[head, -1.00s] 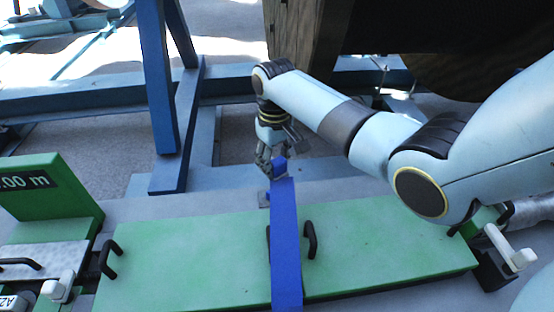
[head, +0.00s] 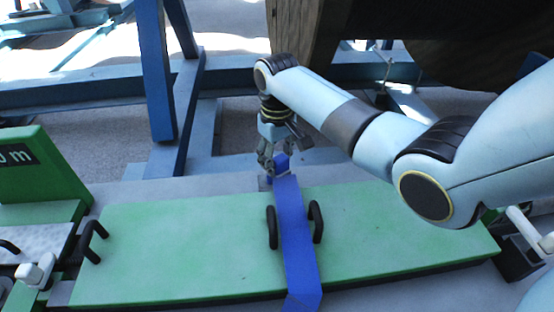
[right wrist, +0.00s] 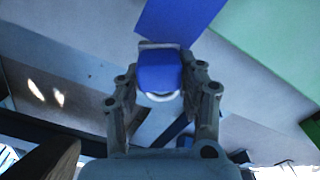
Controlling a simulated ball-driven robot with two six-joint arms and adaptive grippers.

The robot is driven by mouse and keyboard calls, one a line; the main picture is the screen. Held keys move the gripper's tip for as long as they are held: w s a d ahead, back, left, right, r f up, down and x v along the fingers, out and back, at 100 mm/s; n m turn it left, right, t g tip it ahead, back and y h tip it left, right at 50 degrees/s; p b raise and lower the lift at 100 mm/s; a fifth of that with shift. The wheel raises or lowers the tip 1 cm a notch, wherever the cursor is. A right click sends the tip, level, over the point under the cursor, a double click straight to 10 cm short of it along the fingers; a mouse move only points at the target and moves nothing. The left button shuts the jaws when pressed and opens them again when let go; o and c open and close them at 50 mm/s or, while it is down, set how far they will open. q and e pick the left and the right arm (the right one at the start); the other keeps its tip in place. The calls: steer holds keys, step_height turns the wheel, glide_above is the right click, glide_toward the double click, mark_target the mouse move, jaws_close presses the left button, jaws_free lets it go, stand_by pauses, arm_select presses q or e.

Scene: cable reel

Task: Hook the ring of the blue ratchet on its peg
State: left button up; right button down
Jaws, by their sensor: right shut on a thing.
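My right gripper (head: 274,166) reaches down at the far edge of the green panel in the head view. It is shut on the blue ratchet (head: 281,162), which also shows between the fingers in the right wrist view (right wrist: 159,72). A pale rounded edge, possibly its ring, shows just below the blue part in the wrist view. A blue strap (head: 293,235) runs from the ratchet toward me across the green panel. I cannot make out the peg. My left gripper is not in view.
The green panel (head: 180,250) has black handles (head: 317,222) on both sides of the strap. Blue steel beams (head: 155,75) stand behind on the left. A dark wooden reel (head: 300,35) hangs over the back. A green block with a label (head: 40,175) stands at left.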

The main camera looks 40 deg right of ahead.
step_height(320, 180, down, 2)
steer(key=shift+f+b, duration=0.1)
steer(key=shift+b, duration=0.9)
steer(key=shift+r, duration=0.2)
steer(key=shift+f+p, duration=0.15)
steer(key=shift+p, duration=0.3)
steer(key=shift+p, duration=0.4)
steer(key=shift+f+b, duration=0.85)
steer(key=shift+f, duration=1.35)
stand_by(1.3)
steer(key=c, duration=0.7)
jaws_free()
